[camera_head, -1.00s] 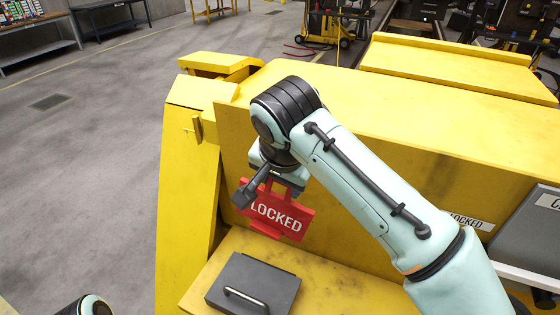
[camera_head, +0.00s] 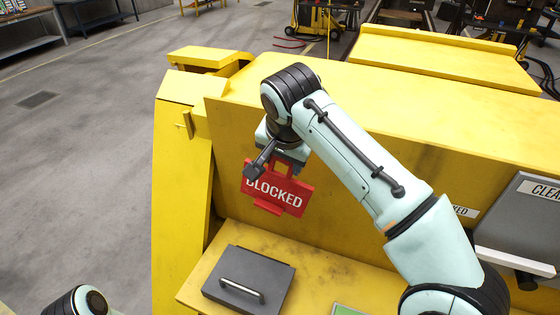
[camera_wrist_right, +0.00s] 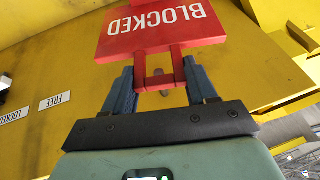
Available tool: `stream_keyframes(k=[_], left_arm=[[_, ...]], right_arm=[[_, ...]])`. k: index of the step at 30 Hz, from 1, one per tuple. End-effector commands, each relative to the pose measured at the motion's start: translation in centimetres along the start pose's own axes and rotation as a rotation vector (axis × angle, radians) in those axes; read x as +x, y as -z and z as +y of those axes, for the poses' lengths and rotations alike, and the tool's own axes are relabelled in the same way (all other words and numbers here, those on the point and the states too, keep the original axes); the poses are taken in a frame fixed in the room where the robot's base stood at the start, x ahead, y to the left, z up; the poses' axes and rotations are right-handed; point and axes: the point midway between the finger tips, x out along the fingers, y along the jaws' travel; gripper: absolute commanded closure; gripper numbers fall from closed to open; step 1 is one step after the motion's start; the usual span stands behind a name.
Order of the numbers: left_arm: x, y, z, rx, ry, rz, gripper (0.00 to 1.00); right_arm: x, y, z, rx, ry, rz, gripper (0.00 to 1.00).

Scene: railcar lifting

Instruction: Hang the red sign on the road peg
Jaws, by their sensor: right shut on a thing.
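The red sign (camera_head: 277,190) reads BLOCKED and hangs below my right gripper (camera_head: 285,163) in the head view, in front of the yellow upright panel (camera_head: 340,200). In the right wrist view the sign (camera_wrist_right: 160,30) appears upside down, and the right gripper (camera_wrist_right: 158,86) is shut on its narrow red handle. A small grey-brown rounded piece (camera_wrist_right: 164,93) shows through the handle's opening; I cannot tell if it is the road peg or whether it touches the sign. The gap between sign and panel is unclear. My left gripper is out of view.
A dark grey lid with a handle (camera_head: 249,280) lies on the yellow ledge (camera_head: 320,262) below the sign. A grey box (camera_head: 522,225) stands at right. FREE (camera_wrist_right: 55,101) and LOCKED (camera_wrist_right: 14,116) labels show on the yellow surface. Open floor (camera_head: 80,170) lies at left.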

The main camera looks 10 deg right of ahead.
Motion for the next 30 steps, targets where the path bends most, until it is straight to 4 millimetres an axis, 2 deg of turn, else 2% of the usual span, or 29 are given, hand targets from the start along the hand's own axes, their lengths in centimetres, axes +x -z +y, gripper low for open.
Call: stream_keyframes(k=[21,30], left_arm=[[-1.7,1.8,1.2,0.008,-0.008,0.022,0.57],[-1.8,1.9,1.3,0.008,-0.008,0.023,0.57]], right_arm=[[1.8,4.1,0.0,0.002,0.0,0.002,0.93],[2.9,5.0,0.2,0.002,0.001,0.002,0.93]])
